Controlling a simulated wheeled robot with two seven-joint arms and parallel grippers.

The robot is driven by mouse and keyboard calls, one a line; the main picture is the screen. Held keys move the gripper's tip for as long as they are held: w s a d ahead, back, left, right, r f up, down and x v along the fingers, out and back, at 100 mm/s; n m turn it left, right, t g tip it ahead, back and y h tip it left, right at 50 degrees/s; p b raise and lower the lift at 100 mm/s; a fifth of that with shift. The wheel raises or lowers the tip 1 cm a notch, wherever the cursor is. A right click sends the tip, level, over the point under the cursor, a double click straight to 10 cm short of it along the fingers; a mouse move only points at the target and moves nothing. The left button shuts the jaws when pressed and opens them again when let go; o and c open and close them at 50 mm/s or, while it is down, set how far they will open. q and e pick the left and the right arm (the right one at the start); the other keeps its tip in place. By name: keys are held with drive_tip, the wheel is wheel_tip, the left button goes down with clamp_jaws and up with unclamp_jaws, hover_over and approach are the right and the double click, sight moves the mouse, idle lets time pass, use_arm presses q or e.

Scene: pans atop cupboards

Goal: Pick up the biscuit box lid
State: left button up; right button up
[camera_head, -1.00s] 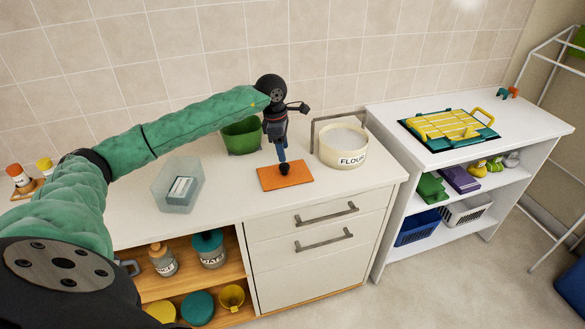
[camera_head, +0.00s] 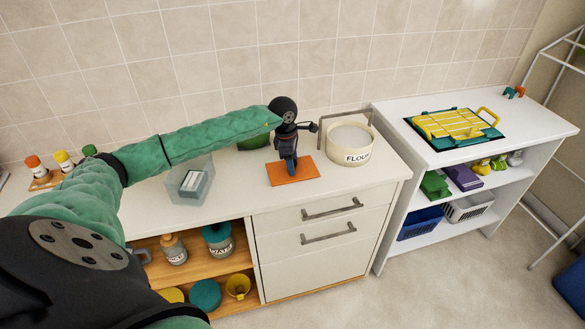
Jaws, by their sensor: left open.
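The lid appears to be the flat orange plate (camera_head: 306,172) lying on the white counter in front of the flour tin. Its dark knob is now hidden behind my left gripper. My left gripper (camera_head: 291,168) points down over the middle of the plate, fingers open around where the knob is. Whether the fingers touch the knob or plate cannot be told. My right gripper is not in view.
A flour tin (camera_head: 350,145) with a tall handle stands right of the plate. A green pot (camera_head: 254,141) is behind my left arm. A translucent box (camera_head: 190,183) stands to the left. A shelf unit (camera_head: 470,150) bears a yellow-striped item.

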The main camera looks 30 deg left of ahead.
use_arm(q)
drive_tip(key=shift+s+f, duration=0.1)
drive_tip(key=shift+c, duration=0.2)
drive_tip(key=c, duration=1)
drive_tip(key=shift+o, duration=0.2)
